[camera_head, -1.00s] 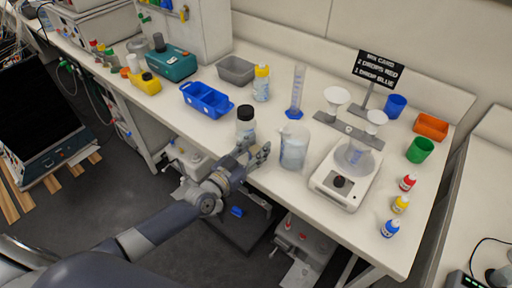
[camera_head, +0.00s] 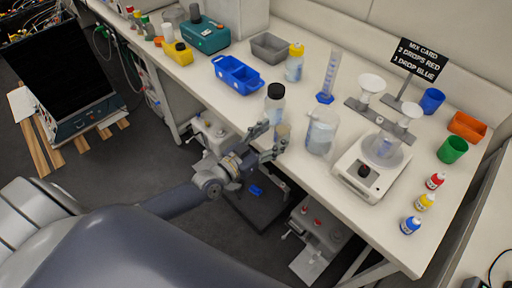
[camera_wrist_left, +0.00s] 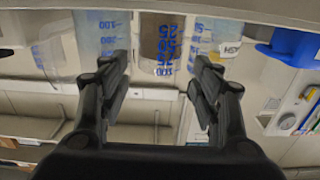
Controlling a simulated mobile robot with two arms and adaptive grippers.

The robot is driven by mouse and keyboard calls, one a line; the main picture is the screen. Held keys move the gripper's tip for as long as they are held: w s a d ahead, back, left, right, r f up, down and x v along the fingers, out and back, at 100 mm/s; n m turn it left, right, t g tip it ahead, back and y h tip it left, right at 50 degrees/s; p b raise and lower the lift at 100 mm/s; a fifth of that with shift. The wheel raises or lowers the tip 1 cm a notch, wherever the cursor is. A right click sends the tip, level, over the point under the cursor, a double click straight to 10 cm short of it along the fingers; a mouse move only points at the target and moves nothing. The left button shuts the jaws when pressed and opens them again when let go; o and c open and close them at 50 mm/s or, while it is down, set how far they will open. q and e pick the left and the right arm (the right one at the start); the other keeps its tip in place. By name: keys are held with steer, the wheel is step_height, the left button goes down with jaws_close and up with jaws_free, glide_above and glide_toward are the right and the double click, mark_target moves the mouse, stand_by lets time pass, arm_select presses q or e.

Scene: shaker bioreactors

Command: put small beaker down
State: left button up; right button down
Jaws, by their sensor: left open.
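The small beaker (camera_head: 283,131), with brownish contents, stands upright at the table's front edge, between the white-labelled dark-capped bottle and the large beaker (camera_head: 321,132). My left gripper (camera_head: 270,143) is open at the table edge, its fingers just in front of the small beaker. In the left wrist view the small beaker (camera_wrist_left: 161,45), with blue markings, shows upside down beyond the gap between the open fingertips (camera_wrist_left: 160,75). The fingers appear clear of it there. My right gripper is not in view.
The dark-capped bottle (camera_head: 275,103) stands just behind the small beaker. The white balance (camera_head: 371,168) with a flask and funnels is to the right. A blue tray (camera_head: 238,75) lies to the left. Small dropper bottles (camera_head: 425,202) stand at the right front.

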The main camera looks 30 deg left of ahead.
arm_select(q)
steer(key=v, duration=0.7)
steer(key=shift+s+b, duration=0.15)
steer(key=shift+b, duration=0.3)
steer(key=shift+r, duration=0.1)
steer(key=s+a+f+g+y, duration=0.2)
steer(key=s+f, duration=0.1)
steer(key=f, duration=0.8)
steer(key=s+a+f+n+g+y, duration=0.1)
steer(key=s+a+f+g, duration=0.2)
steer(key=f, duration=0.7)
steer(key=s+a+f+g+y, duration=0.15)
steer(key=s+f, duration=0.25)
steer(key=f, duration=0.7)
steer(key=s+d+f+g, duration=0.1)
steer(key=s+f+g, duration=0.2)
steer(key=s+f, duration=0.3)
steer(key=s+d+f+g+y, duration=0.1)
steer(key=s+f, duration=0.5)
steer(key=s, duration=0.7)
steer(key=s+d+f+g, duration=0.3)
steer(key=s+f+g, duration=0.2)
steer(key=s, duration=0.5)
steer(key=shift+s+f+n+y, duration=0.3)
steer(key=shift+s+f+y, duration=0.05)
steer(key=shift+f, duration=0.2)
